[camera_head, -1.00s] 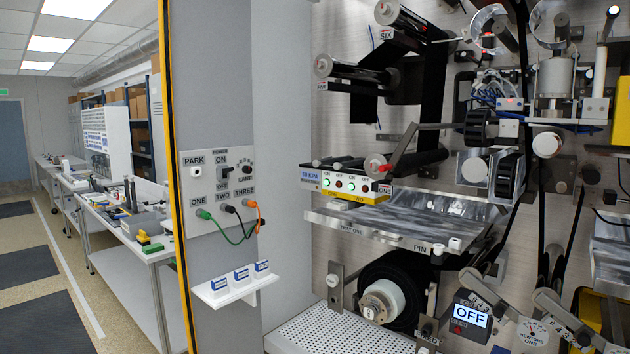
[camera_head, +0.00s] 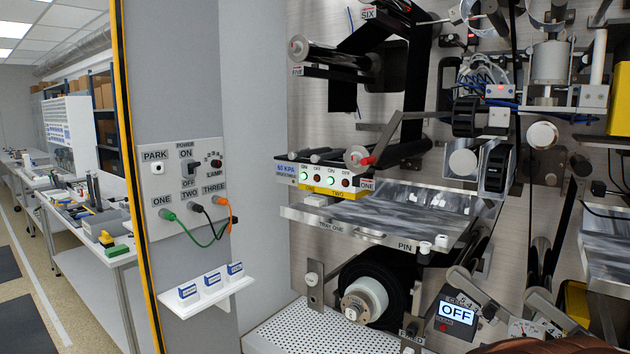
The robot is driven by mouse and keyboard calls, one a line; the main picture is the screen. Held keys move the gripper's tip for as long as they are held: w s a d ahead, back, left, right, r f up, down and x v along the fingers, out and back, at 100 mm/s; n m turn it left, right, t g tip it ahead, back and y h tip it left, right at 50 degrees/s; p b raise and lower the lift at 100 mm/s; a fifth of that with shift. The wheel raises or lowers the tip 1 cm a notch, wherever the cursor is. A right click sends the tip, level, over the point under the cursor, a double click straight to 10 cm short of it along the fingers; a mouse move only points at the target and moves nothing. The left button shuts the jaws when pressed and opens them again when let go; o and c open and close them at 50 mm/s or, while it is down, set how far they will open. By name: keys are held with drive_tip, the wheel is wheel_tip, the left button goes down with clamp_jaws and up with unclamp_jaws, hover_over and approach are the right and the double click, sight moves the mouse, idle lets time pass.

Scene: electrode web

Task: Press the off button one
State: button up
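A small white button box (camera_head: 325,178) with yellow labels along its base is fixed to the metal panel, left of centre. It has two ON/OFF pairs, the left marked ONE and the right marked TWO. In the left pair, the green on button one (camera_head: 304,178) is at the left and the red off button one (camera_head: 318,180) is beside it. The green on button two (camera_head: 332,181) and red off button two (camera_head: 346,182) are to the right. Both green buttons look bright. My gripper is not in view, and nothing touches the buttons.
A roller with a white end (camera_head: 356,157) juts out just above the box's right end. A metal tray (camera_head: 390,210) sticks out below it. At the left are a switch panel (camera_head: 188,180) with cables and a small shelf (camera_head: 207,293). A display (camera_head: 456,313) reads OFF.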

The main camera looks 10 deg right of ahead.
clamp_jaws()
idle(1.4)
